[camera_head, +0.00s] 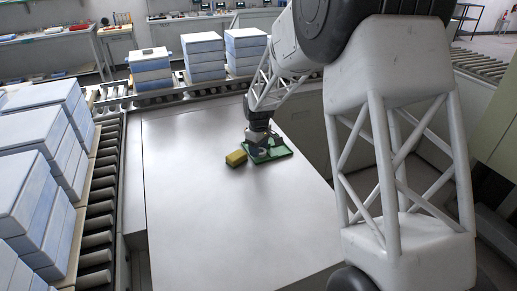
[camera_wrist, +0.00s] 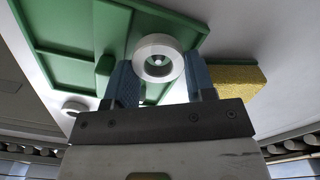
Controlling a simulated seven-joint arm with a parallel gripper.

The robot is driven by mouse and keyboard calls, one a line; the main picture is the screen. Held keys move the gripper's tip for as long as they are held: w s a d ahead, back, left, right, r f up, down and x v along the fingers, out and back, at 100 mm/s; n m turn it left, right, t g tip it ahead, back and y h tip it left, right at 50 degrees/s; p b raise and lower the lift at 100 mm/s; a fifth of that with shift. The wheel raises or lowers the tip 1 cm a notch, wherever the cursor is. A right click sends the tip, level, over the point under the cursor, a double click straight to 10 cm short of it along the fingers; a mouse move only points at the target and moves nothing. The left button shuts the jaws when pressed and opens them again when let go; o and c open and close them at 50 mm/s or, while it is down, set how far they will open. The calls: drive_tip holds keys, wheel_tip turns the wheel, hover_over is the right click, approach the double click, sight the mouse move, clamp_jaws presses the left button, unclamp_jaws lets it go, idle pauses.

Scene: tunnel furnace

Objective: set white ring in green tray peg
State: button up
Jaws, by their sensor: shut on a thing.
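The white ring (camera_wrist: 158,44) is held between the two blue fingers of my gripper (camera_wrist: 160,70), with its hole facing the wrist camera. Green and a small bright spot show through the hole; I cannot tell whether a peg is inside it. The green tray (camera_wrist: 75,23) has raised walls and lies behind the ring, filling the upper left of the wrist view. In the head view, my gripper (camera_head: 259,146) is low over the left part of the green tray (camera_head: 281,151), which is partly hidden by the gripper.
A yellow sponge-like block (camera_head: 236,158) lies just left of the tray, and at right in the wrist view (camera_wrist: 236,80). A second pale round piece (camera_wrist: 75,105) shows near the tray's lower edge. The grey table (camera_head: 205,220) is clear in front. Roller conveyors with blue-white boxes (camera_head: 30,185) flank it.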

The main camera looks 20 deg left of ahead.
drive_tip(key=shift+f, duration=0.25)
idle(0.4)
drive_tip(key=o, duration=1.3)
drive_tip(key=shift+r, duration=3.55)
